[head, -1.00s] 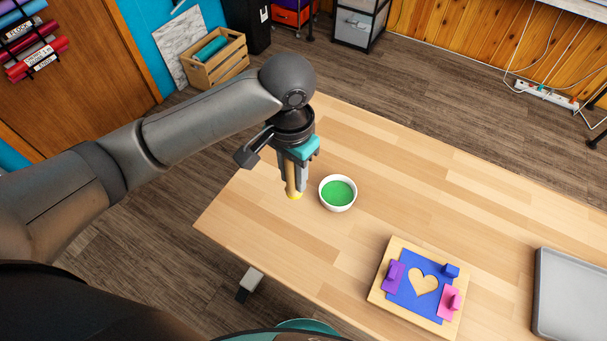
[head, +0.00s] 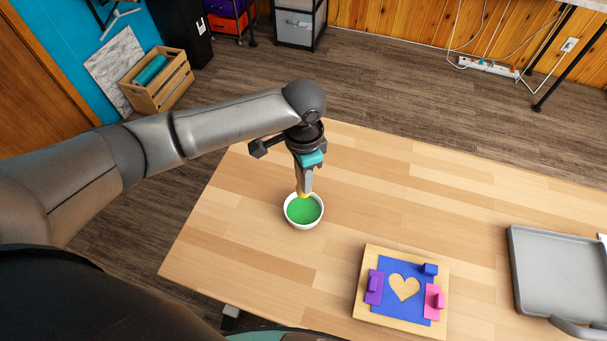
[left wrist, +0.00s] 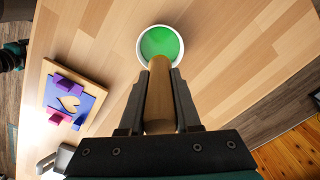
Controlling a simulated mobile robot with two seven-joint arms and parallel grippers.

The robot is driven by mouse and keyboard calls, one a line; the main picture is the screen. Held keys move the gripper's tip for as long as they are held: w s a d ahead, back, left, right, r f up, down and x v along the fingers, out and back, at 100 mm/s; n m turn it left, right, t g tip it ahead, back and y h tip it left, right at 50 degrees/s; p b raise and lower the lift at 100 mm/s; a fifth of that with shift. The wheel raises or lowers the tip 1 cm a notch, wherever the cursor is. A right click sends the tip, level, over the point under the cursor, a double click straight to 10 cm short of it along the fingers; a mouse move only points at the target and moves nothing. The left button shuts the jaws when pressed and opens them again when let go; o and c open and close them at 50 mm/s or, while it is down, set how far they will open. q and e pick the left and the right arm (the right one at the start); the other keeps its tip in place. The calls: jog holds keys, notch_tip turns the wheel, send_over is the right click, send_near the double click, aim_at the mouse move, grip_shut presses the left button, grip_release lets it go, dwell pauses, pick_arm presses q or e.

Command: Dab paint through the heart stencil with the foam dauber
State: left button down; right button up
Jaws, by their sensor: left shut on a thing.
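My left gripper (head: 305,184) is shut on the foam dauber (left wrist: 159,95), whose wooden handle shows between the fingers in the left wrist view. In the head view the dauber's yellow tip is over the far part of a white bowl of green paint (head: 304,211). I cannot tell whether the foam touches the paint. The blue heart stencil (head: 387,290) lies on a wooden board (head: 380,319), right of and nearer than the bowl. The heart opening shows bare wood colour. My right gripper is not clearly in view.
Purple (head: 374,286) and pink (head: 435,302) clips sit at the stencil's sides, with a small blue block (head: 430,269) at its far corner. A grey tray (head: 556,309) is at the table's right. The table (head: 400,200) between is clear.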

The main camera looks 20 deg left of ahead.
pick_arm(q)
jog(key=shift+r+p, duration=0.15)
jog(key=shift+p, duration=0.3)
jog(key=shift+f, duration=0.3)
jog(key=shift+f+b, duration=1.95)
jog(key=shift+f, duration=2.45)
jog(key=shift+p, duration=0.45)
jog(key=shift+f, duration=0.15)
